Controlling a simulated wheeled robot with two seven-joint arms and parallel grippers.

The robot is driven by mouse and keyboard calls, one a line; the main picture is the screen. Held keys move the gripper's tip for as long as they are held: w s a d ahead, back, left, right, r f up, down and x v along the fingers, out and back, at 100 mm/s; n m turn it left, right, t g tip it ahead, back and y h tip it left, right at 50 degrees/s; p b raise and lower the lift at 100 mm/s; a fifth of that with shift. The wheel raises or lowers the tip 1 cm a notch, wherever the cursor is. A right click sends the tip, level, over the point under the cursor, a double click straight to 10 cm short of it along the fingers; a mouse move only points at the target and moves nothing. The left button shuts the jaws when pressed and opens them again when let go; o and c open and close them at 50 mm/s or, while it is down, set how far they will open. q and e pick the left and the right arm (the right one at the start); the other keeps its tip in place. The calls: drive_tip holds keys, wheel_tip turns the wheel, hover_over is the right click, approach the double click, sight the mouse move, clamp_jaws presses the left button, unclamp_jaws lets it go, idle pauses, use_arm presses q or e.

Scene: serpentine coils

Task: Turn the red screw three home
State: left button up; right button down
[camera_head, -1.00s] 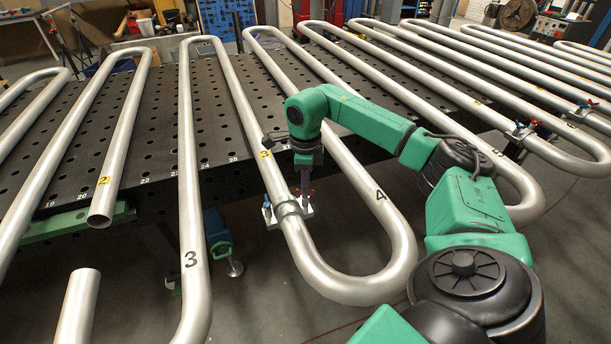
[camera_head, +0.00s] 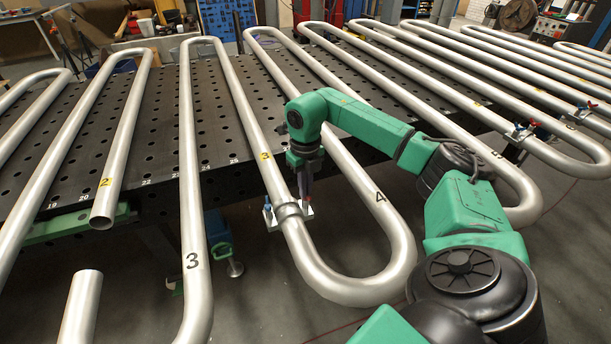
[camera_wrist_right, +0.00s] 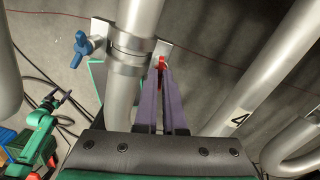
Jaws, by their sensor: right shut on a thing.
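The red screw (camera_wrist_right: 161,63) sits on the right side of a metal clamp around the silver pipe with the yellow 3 label. In the head view, a bit of the red screw (camera_head: 309,203) shows below my right gripper (camera_head: 306,192). In the right wrist view, the two purple fingers of my right gripper (camera_wrist_right: 162,76) reach down to the red screw and are shut on it, hiding part of it. The clamp (camera_wrist_right: 128,58) bears a blue screw (camera_wrist_right: 83,45) on its other side; this also shows in the head view (camera_head: 267,208). My left gripper is in neither view.
The pipe with the black 4 (camera_head: 380,196) runs close to the right of my right gripper and joins the clamped pipe in a bend. The black perforated table (camera_head: 150,150) lies behind. More clamps with red and blue screws (camera_head: 524,131) stand farther right.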

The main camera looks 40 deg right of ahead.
drive_tip(key=shift+w+r+m, duration=0.15)
drive_tip(key=shift+r+m, duration=0.1)
drive_tip(key=shift+m, duration=0.25)
drive_tip(key=c, duration=1.1)
unclamp_jaws()
drive_tip(key=shift+o, duration=0.5)
drive_tip(key=shift+f, duration=0.1)
wheel_tip(320, 180, up, 8)
drive_tip(key=shift+f+b, duration=0.1)
drive_tip(key=shift+b, duration=0.6)
wheel_tip(320, 180, up, 7)
drive_tip(key=p, duration=0.2)
drive_tip(key=shift+s, duration=0.2)
